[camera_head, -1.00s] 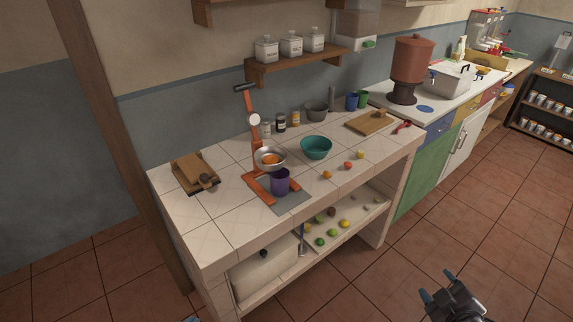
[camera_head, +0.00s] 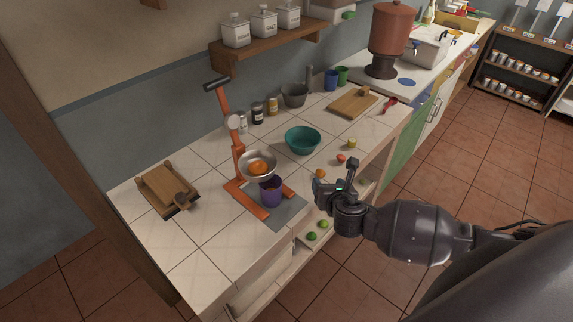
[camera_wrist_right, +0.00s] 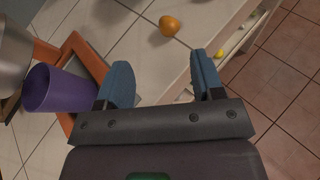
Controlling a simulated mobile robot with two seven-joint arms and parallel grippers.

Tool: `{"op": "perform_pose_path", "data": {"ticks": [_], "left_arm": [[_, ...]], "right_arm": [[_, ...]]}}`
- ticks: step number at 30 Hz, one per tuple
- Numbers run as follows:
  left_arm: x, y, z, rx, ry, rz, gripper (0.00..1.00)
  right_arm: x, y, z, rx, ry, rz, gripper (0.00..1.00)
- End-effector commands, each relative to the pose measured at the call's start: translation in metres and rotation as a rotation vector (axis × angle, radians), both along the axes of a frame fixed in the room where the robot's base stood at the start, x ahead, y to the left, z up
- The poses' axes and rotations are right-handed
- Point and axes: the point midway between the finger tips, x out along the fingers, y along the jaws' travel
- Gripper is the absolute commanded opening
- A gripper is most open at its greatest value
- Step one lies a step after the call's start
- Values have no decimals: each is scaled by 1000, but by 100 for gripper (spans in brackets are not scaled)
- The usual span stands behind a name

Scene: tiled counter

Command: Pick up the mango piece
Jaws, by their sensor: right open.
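A rounded orange fruit piece, likely the mango piece, lies on the tiled counter near its front edge (camera_head: 320,173), partly behind my right gripper in the head view. It also shows whole in the right wrist view (camera_wrist_right: 169,26), beyond the fingertips. My right gripper (camera_head: 336,178) is open and empty, near the counter's front edge. Its two blue fingers are spread apart in the right wrist view (camera_wrist_right: 161,70), with the orange piece ahead of the gap and not touching. My left gripper is not in view.
A red piece (camera_head: 341,158) and a yellow piece (camera_head: 352,143) lie farther along the counter. A teal bowl (camera_head: 302,141), a purple cup (camera_head: 271,192) and an orange stand (camera_head: 238,160) with a metal bowl are to the left. Fruits lie on the lower shelf.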

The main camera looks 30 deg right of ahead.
Motion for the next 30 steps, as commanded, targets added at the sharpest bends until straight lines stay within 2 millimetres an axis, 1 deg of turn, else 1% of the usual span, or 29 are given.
{"op": "perform_pose_path", "data": {"ticks": [3, 8, 18, 26, 30], "left_arm": [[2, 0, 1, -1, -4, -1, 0], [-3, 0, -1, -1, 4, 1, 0], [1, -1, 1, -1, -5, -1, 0], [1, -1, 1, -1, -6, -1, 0], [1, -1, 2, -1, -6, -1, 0]], "right_arm": [[-2, -4, 0, -105, 28, 19, 62], [2, -5, -1, -153, 42, 37, 62], [40, -16, -18, -153, 42, 38, 62], [52, -19, -23, -150, 42, 39, 62], [65, -20, -27, -150, 42, 37, 62]]}}
